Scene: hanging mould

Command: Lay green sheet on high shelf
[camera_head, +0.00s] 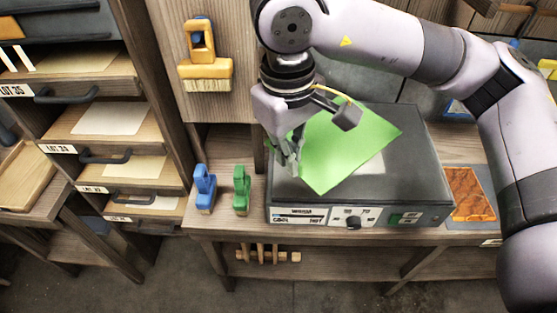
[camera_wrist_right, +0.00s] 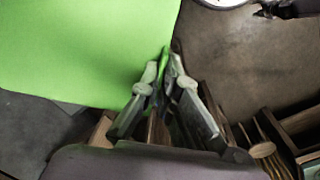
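The green sheet (camera_head: 350,148) is flat and tilted in the head view, over the top of a dark grey heating unit (camera_head: 420,170). In the right wrist view the sheet (camera_wrist_right: 85,50) fills the upper left. My right gripper (camera_head: 291,158) is at the sheet's left edge. In the right wrist view its fingertips (camera_wrist_right: 166,75) are together with a green sliver between them, so it is shut on the sheet's edge. My left gripper is not in view. A rack at the left has stacked shelves, one with a pale sheet (camera_head: 113,118); which shelf is the high one is not clear.
A blue-handled brush (camera_head: 204,187) and a green-handled brush (camera_head: 241,190) stand left of the unit. A yellow brush (camera_head: 205,65) hangs on the upright panel. An orange slab (camera_head: 468,193) lies right of the unit. Dark handles (camera_head: 105,156) stick out from the rack.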

